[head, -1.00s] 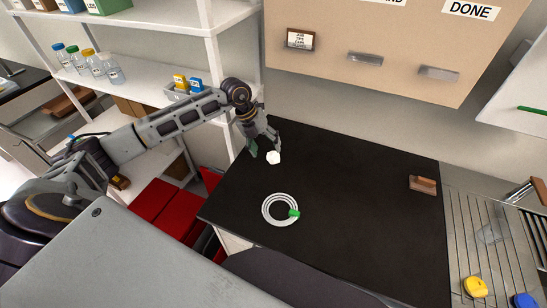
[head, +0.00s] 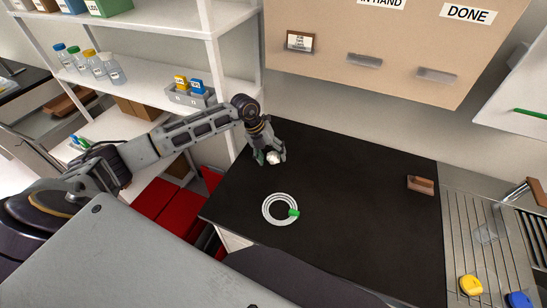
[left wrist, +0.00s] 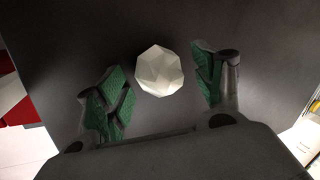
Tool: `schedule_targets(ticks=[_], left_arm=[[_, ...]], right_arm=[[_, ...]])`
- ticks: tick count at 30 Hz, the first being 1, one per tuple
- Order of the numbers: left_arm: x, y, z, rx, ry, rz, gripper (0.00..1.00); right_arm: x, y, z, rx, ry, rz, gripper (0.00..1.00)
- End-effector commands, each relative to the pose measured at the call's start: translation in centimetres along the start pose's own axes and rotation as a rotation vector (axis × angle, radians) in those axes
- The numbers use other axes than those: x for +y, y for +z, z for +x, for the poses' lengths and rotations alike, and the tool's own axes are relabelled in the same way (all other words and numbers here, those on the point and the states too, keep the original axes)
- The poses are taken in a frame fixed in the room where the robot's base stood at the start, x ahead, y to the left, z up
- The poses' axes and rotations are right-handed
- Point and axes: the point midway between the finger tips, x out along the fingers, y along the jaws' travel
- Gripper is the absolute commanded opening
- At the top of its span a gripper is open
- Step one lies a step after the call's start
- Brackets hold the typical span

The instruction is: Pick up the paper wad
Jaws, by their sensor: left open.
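The paper wad (head: 273,158) is a small white faceted ball on the black bench top, near its back left corner. It shows clearly in the left wrist view (left wrist: 160,71), lying between and slightly beyond the green-padded fingertips. My left gripper (head: 271,157) is open and lowered around the wad, with one finger on each side. In the left wrist view my left gripper (left wrist: 158,84) shows gaps between the wad and both fingers. My right gripper is not in view.
A coiled white tube with a green end (head: 280,209) lies nearer on the bench top (head: 350,200). A brown block (head: 420,185) sits at the right. White shelves (head: 145,77) stand left, and a beige board (head: 400,45) hangs behind. The middle of the bench is clear.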

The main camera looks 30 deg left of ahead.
Motion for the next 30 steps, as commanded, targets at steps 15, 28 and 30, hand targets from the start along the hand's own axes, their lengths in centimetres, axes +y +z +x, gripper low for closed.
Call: schedule_targets(ticks=[15,28,30], left_arm=[[-0.01,-0.01,-0.04,0.000,0.000,0.000,0.34],[-0.13,0.02,-0.35,0.000,0.000,0.001,0.33],[-0.28,0.03,-0.70,-0.001,0.000,0.002,0.33]], right_arm=[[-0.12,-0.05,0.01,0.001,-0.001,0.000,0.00],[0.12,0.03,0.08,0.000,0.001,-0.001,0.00],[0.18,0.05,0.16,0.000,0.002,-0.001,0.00]])
